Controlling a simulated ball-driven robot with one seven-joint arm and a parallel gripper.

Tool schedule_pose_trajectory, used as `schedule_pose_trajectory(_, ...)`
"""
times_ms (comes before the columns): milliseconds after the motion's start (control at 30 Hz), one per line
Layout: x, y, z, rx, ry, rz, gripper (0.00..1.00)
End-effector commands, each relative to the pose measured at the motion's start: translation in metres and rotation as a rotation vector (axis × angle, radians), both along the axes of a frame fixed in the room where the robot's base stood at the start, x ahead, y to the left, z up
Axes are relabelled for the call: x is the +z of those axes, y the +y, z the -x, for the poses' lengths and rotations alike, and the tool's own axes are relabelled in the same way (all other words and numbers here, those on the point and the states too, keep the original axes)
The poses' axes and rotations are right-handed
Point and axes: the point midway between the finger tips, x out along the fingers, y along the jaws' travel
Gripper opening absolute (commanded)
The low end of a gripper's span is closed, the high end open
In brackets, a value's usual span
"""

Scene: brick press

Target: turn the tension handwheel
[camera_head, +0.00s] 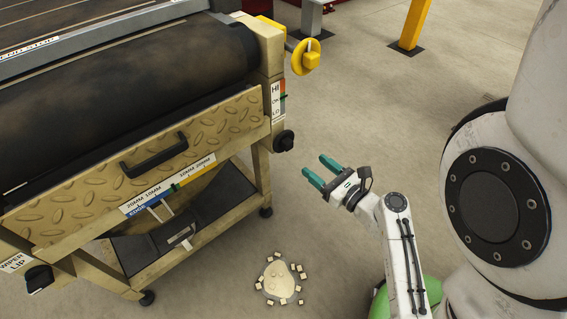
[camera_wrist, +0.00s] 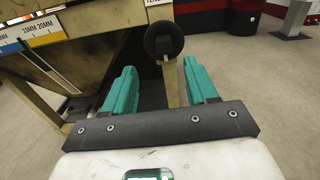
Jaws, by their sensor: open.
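The tension handwheel is a small black round wheel (camera_head: 284,141) on the right end of the machine, below a coloured HI/OK scale. In the wrist view the black wheel (camera_wrist: 163,38) is ahead, just beyond the fingertips and roughly centred between them; a partly cut-off label sits above it. My gripper (camera_head: 321,168) has teal fingers, spread apart and empty. It is right of the wheel and apart from it in the head view. In the wrist view my gripper (camera_wrist: 159,72) points toward the wheel, with nothing between the fingers.
A yellow wheel (camera_head: 306,57) sticks out at the machine's upper right corner. A black handle (camera_head: 153,155) is on the tread-plate front panel. A pale spill with small blocks (camera_head: 280,279) lies on the floor. A yellow post (camera_head: 413,22) stands behind. The floor right of the machine is open.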

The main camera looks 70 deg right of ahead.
Motion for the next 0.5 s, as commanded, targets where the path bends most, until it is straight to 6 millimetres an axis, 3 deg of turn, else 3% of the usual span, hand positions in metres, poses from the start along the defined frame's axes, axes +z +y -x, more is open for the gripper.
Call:
schedule_pose_trajectory(167, 0.000, -0.009, -0.003, -0.025, -0.031, -0.024, 0.57)
schedule_pose_trajectory(500, 0.000, -0.039, -0.053, -0.021, -0.028, -0.019, 0.57)
